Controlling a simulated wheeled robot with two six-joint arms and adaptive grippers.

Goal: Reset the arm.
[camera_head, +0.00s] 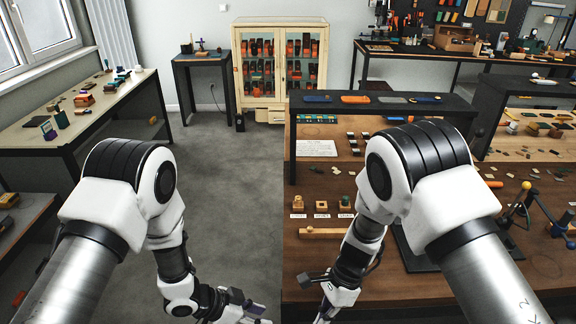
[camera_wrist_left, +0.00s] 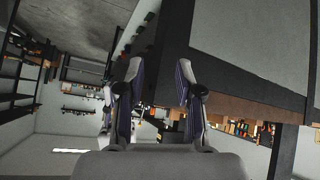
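My left arm comes in from the left in the head view and hangs bent downward, with the left gripper (camera_head: 250,312) low over the floor, left of the brown workbench. In the left wrist view the two fingers of the left gripper (camera_wrist_left: 158,75) stand apart with nothing between them. My right arm bends down over the front left part of the workbench. The right gripper (camera_head: 325,314) is at the bottom edge of the head view, partly cut off, and its fingers are not clear.
The brown workbench (camera_head: 400,262) fills the right side, with small blocks, a wooden bar (camera_head: 320,233) and a dark raised shelf (camera_head: 380,103). Grey floor (camera_head: 235,190) is open in the middle. A side table (camera_head: 30,137) stands left and a cream cabinet (camera_head: 240,60) at the back.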

